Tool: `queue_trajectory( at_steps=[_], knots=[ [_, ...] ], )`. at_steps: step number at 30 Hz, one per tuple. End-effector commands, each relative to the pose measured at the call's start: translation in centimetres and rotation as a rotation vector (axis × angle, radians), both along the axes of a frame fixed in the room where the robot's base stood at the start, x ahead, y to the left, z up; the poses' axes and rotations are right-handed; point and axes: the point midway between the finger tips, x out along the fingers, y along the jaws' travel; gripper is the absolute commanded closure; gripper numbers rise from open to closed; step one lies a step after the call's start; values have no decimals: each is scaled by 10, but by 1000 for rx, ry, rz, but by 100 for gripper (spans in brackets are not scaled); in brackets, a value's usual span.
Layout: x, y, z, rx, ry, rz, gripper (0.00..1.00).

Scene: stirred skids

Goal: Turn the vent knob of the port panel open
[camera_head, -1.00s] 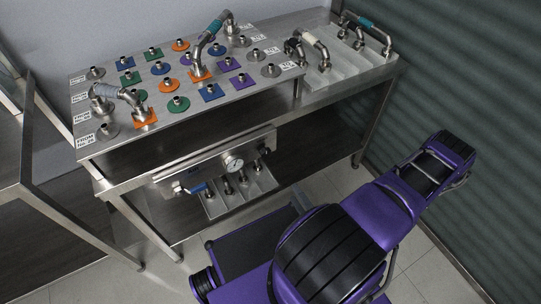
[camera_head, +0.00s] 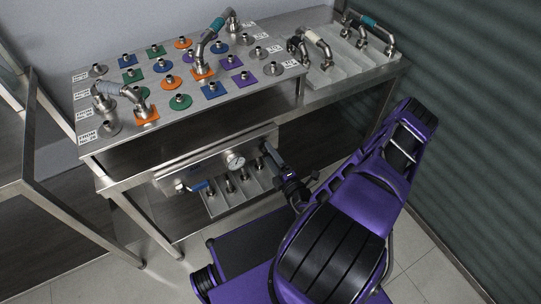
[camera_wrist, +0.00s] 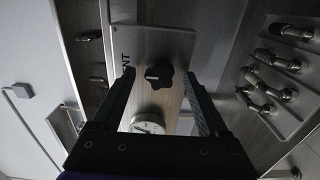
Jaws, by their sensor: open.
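The vent knob (camera_wrist: 158,74) is black and lobed and sits on the metal port panel (camera_wrist: 172,45), beside lettering of which "NT" shows. My gripper (camera_wrist: 159,78) is open, with one finger on each side of the knob in the wrist view. I cannot tell how far the fingertips are from the panel; no contact shows. In the head view my gripper (camera_head: 272,156) is at the right end of the panel (camera_head: 205,168), and I cannot make out the knob there. A round pressure gauge (camera_head: 235,161) is on the panel; it also shows between the fingers in the wrist view (camera_wrist: 148,126).
Above is a steel table (camera_head: 135,80) with coloured ports and pipe bends. A second tray (camera_head: 335,75) of pipe bends stands right. A corrugated wall (camera_head: 480,120) bounds the right.

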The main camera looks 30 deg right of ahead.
Motion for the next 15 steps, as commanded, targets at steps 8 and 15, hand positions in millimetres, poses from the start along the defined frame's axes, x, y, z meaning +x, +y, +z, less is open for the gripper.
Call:
queue_trajectory(
  at_steps=[8, 15],
  knots=[
    [2, 0, 0, 0, 0, 1, 23],
    [1, 0, 0, 0, 0, 1, 64]
  ],
)
